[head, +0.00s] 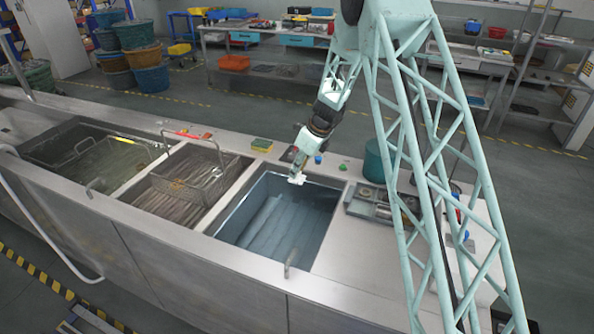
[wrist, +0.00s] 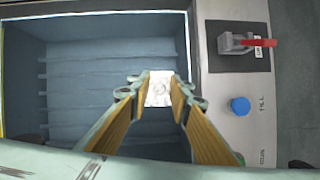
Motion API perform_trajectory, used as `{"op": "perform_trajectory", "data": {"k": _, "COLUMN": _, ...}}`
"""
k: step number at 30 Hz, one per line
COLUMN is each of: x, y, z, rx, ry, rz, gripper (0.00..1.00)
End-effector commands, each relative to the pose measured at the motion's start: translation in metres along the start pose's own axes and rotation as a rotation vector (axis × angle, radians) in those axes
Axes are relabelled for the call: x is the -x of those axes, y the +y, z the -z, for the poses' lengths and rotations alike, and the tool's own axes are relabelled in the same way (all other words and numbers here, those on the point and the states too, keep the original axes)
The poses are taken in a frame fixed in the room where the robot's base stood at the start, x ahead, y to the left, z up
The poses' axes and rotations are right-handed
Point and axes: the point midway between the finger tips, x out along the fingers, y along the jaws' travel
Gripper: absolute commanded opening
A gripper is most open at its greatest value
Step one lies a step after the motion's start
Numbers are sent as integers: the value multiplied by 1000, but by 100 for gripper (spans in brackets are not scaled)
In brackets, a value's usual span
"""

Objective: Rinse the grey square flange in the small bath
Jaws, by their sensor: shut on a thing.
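My gripper (head: 297,174) points down over the far side of the small bath (head: 226,229), a rectangular basin with a blue-grey ridged bottom. In the wrist view, my gripper's fingers (wrist: 159,93) are shut on a pale square piece, the grey square flange (wrist: 159,88). The flange shows as a small whitish shape in the head view (head: 296,180). It hangs over the bath opening near the back rim. I cannot tell whether it touches the water. The finger tips hide its side edges.
Beside the bath are a red-handled lever (wrist: 263,43) and a blue button (wrist: 240,106). A wire basket (head: 190,170) stands in the tank to the left. A sponge (head: 262,145) lies behind. A metal tray (head: 372,208) and teal bucket (head: 374,160) stand to the right.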

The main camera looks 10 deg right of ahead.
Motion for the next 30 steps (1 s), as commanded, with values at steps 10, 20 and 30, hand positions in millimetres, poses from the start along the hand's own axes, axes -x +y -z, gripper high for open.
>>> {"op": "perform_trajectory", "data": {"k": 10, "x": -19, "y": 0, "z": 8, "rx": 0, "ry": 1, "rz": 0, "gripper": 0}}
{"op": "perform_trajectory", "data": {"k": 20, "x": -35, "y": 1, "z": 14, "rx": 0, "ry": 0, "rz": 0, "gripper": 0}}
{"op": "perform_trajectory", "data": {"k": 30, "x": -52, "y": 1, "z": 21, "rx": 1, "ry": 0, "rz": 0, "gripper": 0}}
